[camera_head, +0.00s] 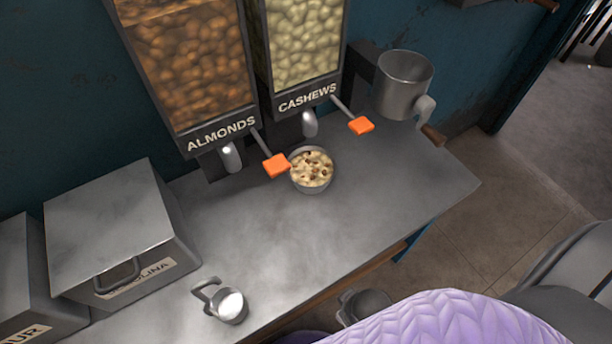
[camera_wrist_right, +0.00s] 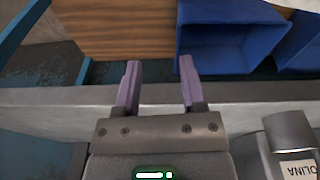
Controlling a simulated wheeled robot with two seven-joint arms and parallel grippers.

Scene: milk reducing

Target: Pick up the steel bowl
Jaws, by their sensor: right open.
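The steel bowl (camera_head: 312,190) stands upright on the metal counter below the cashew dispenser's spout in the head view. It holds pale food with dark bits. It does not show in the right wrist view. My right gripper (camera_wrist_right: 159,82) is open, its two purple fingers apart with nothing between them. It is by the counter edge, away from the bowl. My left gripper is not in view.
Almond (camera_head: 190,60) and cashew (camera_head: 305,45) dispensers with orange levers stand behind the bowl. A metal pitcher (camera_head: 403,85) is at right. A small cup of white stuff (camera_head: 231,306) and a lidded box (camera_head: 115,225) are at left. Blue bins (camera_wrist_right: 228,45) show in the wrist view.

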